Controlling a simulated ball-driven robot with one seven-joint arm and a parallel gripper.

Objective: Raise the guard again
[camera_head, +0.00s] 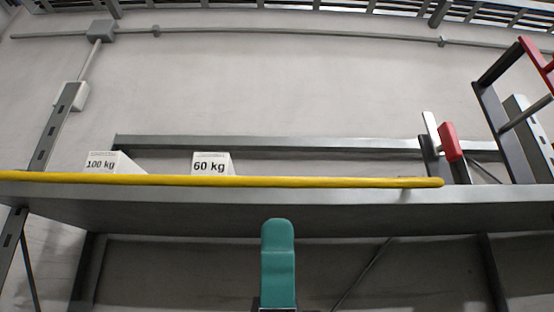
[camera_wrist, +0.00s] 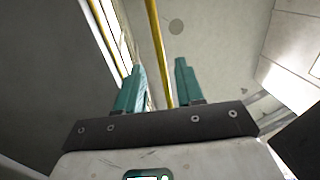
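A yellow bar (camera_head: 220,181), which looks like the guard, lies level along the front of the grey shelf in the head view. Its right end is rounded, near a small bracket. My gripper (camera_head: 278,228) is below the shelf edge there, with its teal fingers upright and overlapping. In the wrist view, my gripper (camera_wrist: 160,64) is open, its two teal fingers apart. A yellow rod (camera_wrist: 160,45) shows in the gap between them, and another yellow length (camera_wrist: 104,35) runs at the left. I cannot tell whether the fingers touch either.
The shelf (camera_head: 150,212) spans the head view. White blocks marked 100 kg (camera_head: 101,162) and 60 kg (camera_head: 210,163) stand behind the bar. A red-ended part (camera_head: 452,142) and a dark frame (camera_head: 500,120) stand at the right. Space above the bar's middle looks clear.

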